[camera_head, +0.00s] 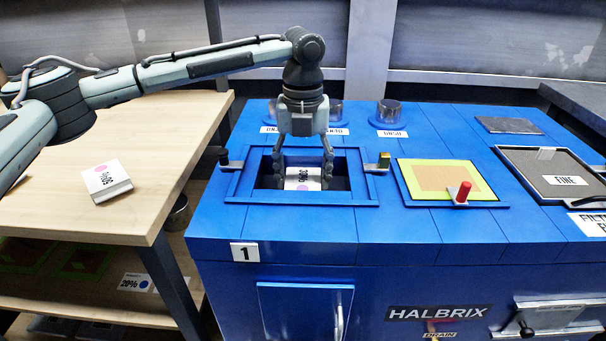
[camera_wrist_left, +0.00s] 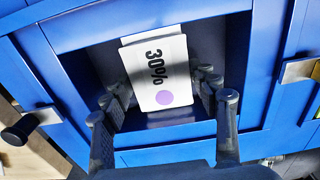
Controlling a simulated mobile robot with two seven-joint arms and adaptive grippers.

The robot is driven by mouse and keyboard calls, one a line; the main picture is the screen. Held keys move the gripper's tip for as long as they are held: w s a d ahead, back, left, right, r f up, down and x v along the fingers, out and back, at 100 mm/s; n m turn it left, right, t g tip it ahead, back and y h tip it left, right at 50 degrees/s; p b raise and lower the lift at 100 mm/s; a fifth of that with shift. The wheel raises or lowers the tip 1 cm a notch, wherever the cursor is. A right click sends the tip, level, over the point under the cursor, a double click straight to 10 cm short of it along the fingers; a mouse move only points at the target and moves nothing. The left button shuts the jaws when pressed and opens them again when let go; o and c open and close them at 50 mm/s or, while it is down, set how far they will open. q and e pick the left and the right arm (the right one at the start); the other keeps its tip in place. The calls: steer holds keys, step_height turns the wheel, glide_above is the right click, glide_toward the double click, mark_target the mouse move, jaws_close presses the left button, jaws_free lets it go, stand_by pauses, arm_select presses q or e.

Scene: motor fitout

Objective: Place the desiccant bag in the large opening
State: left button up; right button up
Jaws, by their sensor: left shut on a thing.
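My left gripper (camera_head: 303,171) reaches down into this opening, shut on the bag with a finger at each side. The bag also shows in the left wrist view (camera_wrist_left: 160,72), with the dark inside of the opening around it. I cannot tell whether it touches the floor of the opening. My right gripper is not in view.
A similar white 30% packet (camera_head: 107,181) lies on the wooden table (camera_head: 60,215) at the left. Small clamps (camera_head: 384,161) stand beside the opening. A yellow-green framed panel with a red knob (camera_head: 462,192) and a tray marked FINE (camera_head: 530,165) lie to the right.

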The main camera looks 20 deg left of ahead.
mark_target(303, 180)
arm_select(q)
steer(key=shift+f, duration=0.1)
steer(key=o, duration=1.3)
steer(key=shift+c, duration=0.2)
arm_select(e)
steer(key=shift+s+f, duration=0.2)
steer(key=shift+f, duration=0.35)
arm_select(q)
step_height(303, 180, up, 4)
steer(key=shift+r, duration=0.1)
step_height(303, 180, up, 8)
steer(key=shift+p, duration=0.4)
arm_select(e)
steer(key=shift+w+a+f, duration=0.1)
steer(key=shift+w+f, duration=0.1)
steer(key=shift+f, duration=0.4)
